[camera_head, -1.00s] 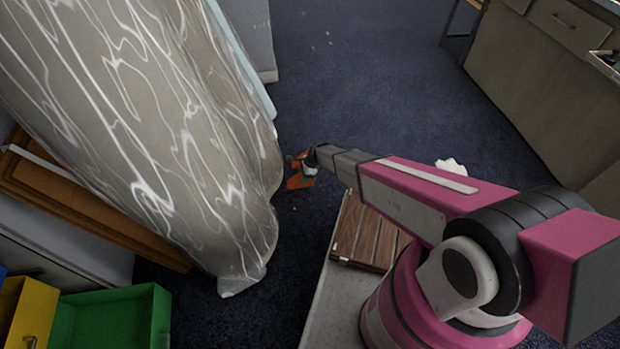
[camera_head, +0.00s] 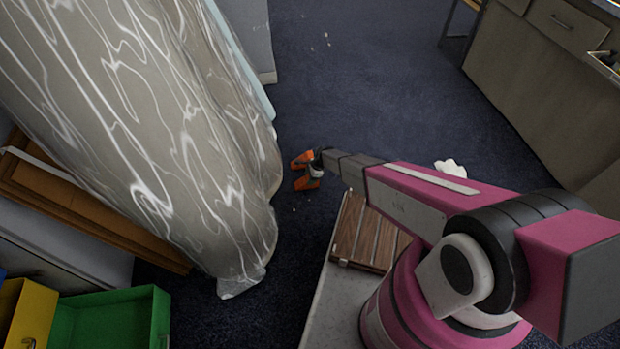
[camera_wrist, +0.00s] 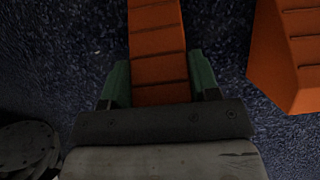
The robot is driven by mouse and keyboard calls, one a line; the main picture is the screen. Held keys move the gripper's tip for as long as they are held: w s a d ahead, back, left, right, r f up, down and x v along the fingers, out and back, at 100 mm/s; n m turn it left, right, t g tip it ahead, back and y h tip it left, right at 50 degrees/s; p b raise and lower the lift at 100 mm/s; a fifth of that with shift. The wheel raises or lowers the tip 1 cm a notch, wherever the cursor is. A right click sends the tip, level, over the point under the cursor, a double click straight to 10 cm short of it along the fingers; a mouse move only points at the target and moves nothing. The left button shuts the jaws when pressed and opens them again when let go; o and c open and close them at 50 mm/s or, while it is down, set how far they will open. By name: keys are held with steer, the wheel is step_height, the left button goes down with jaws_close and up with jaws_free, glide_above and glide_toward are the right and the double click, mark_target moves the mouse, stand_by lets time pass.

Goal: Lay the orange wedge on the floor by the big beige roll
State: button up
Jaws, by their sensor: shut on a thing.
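The orange wedge (camera_head: 302,159) shows just right of the lower part of the big beige roll (camera_head: 160,130), with a small gap of carpet between them. In the wrist view a ridged orange strip of the wedge (camera_wrist: 155,45) lies between the two green fingers of my gripper (camera_wrist: 160,83), which is shut on it. A second ridged orange part (camera_wrist: 293,55) stands to the right; whether the two parts join is out of frame. My gripper (camera_head: 314,167) is low over the floor (camera_head: 350,90). Whether the wedge touches the carpet I cannot tell.
The roll is wrapped in clear, shiny plastic. Green (camera_head: 110,318) and yellow (camera_head: 28,312) bins stand at lower left. A brown slatted panel (camera_head: 365,235) lies below my arm. A cabinet (camera_head: 545,85) stands at right. The carpet beyond the gripper is mostly clear.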

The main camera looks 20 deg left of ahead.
steer(key=o, duration=1.1)
steer(key=shift+f, duration=0.1)
steer(key=v, duration=1.2)
steer(key=shift+r, duration=0.25)
steer(key=d+r+n+t, duration=0.1)
steer(key=d+r+n, duration=0.3)
steer(key=d+r, duration=0.95)
steer(key=s+d+r+n+h, duration=0.2)
steer(key=s+d+r+n, duration=0.2)
steer(key=d+r, duration=0.8)
steer(key=s+d+r+n+t+h, duration=0.1)
steer(key=s+d+r+n, duration=0.3)
steer(key=d+r, duration=0.9)
steer(key=s+d+h, duration=0.1)
steer(key=s+d, duration=0.1)
steer(key=d, duration=0.2)
steer(key=shift+s+d+r, duration=0.15)
steer(key=shift+d+r, duration=0.1)
